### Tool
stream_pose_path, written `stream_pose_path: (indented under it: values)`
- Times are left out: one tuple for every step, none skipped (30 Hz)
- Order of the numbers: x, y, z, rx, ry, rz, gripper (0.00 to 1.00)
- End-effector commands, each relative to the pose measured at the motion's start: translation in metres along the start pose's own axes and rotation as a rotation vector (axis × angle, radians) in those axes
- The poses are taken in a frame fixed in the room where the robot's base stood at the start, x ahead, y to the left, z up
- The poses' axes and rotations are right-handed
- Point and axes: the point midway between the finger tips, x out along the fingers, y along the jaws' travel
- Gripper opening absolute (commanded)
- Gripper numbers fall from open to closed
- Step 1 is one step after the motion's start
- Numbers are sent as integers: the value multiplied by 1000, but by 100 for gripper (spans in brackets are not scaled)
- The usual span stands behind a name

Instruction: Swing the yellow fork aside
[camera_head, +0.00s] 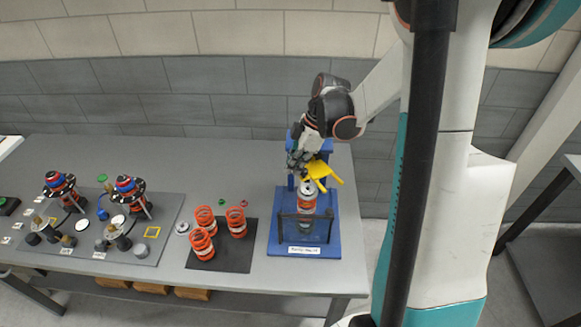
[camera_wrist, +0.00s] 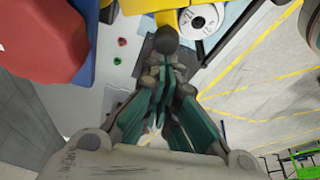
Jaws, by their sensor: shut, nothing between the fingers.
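The yellow fork (camera_head: 320,173) sits over the blue fixture (camera_head: 331,240), above an upright orange-and-silver cylinder (camera_head: 307,197). Its prongs point to the lower right in the head view. My gripper (camera_head: 297,163) is at the fork's left side, close to it; I cannot tell whether they touch. In the wrist view my gripper (camera_wrist: 170,75) has its fingers shut and empty. A dark round knob shows just beyond the fingertips. Part of the yellow fork (camera_wrist: 140,6) shows at the top, beside the silver disc-shaped top of the cylinder (camera_wrist: 203,20). The fork's pivot is hidden.
A dark mat (camera_head: 222,258) with three orange springs (camera_head: 236,222) lies left of the fixture. A grey mat (camera_head: 160,240) farther left holds two red-and-blue assemblies and small parts. The table's back middle is clear. The table's right edge is close to the fixture.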

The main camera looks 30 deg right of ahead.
Motion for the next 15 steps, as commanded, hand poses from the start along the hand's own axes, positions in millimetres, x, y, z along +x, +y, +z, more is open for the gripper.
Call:
stream_pose_path:
  values:
    - [1, -1, 3, -40, 0, -16, 0]
    - [0, -1, 4, -67, 0, -25, 0]
    - [0, -2, 6, -102, 0, -38, 0]
    - [-1, -3, 8, -129, 0, -48, 0]
    - [-2, -3, 10, -156, 0, -57, 0]
    - [-3, -4, 12, -191, 0, -70, 0]
    - [-4, -6, 14, -188, 1, -69, 0]
    - [-4, -6, 16, -186, 1, -68, 0]
    - [-5, -8, 19, -185, 0, -67, 0]
    - [-6, -8, 21, -184, 0, -67, 0]
    - [-7, -9, 24, -184, 0, -67, 0]
    - [-8, -10, 27, -184, 0, -66, 0]
    - [-9, -10, 30, -184, 0, -66, 0]
    - [-10, -10, 32, -184, 0, -66, 0]
    - [-11, -11, 35, -183, 0, -66, 0]
